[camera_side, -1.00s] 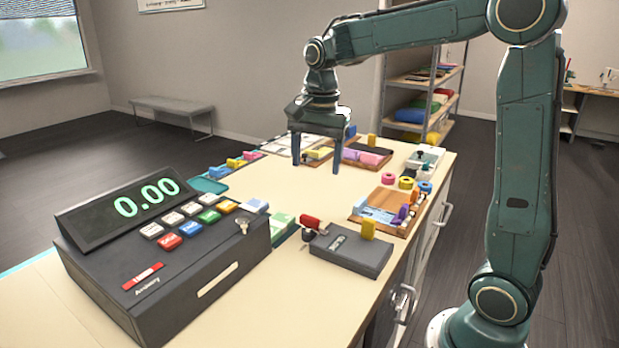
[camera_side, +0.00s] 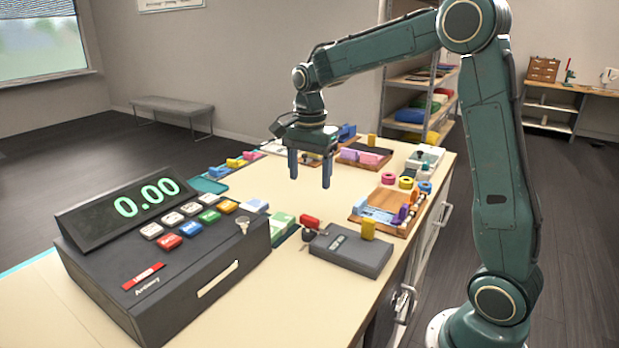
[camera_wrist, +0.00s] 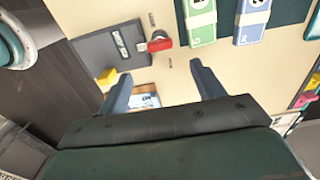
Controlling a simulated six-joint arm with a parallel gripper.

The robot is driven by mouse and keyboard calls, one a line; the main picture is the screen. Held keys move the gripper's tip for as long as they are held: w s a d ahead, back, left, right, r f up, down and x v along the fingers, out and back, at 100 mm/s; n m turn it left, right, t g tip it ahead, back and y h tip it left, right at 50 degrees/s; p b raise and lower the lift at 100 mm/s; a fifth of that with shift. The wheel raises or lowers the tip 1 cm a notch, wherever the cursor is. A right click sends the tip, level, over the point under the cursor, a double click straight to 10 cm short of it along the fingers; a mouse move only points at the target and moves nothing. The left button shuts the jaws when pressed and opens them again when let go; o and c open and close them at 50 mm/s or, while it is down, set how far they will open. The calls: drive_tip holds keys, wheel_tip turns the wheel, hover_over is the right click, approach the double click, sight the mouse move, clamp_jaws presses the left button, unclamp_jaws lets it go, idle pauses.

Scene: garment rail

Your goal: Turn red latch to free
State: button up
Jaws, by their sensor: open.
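The red latch (camera_side: 310,221) is a small red handle at the left end of a dark grey box (camera_side: 350,250) on the table. In the wrist view the red latch (camera_wrist: 159,44) lies just beyond my fingertips, beside the box (camera_wrist: 110,45). A dark round piece shows by it. My gripper (camera_side: 310,183) points down, open and empty, above the table and behind the latch in the side view. In the wrist view my gripper (camera_wrist: 160,74) has its fingers spread with bare table between them. Nothing touches the latch.
A cash register (camera_side: 175,260) fills the front left. Green and white bundles (camera_side: 281,225) lie between register and latch. A wooden tray (camera_side: 415,222) sits to the right. The table's middle is bare.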

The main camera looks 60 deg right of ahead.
sight(309, 217)
wheel_tip(309, 217, down, 11)
drive_tip(key=shift+r, duration=0.1)
idle(0.4)
drive_tip(key=c, duration=1)
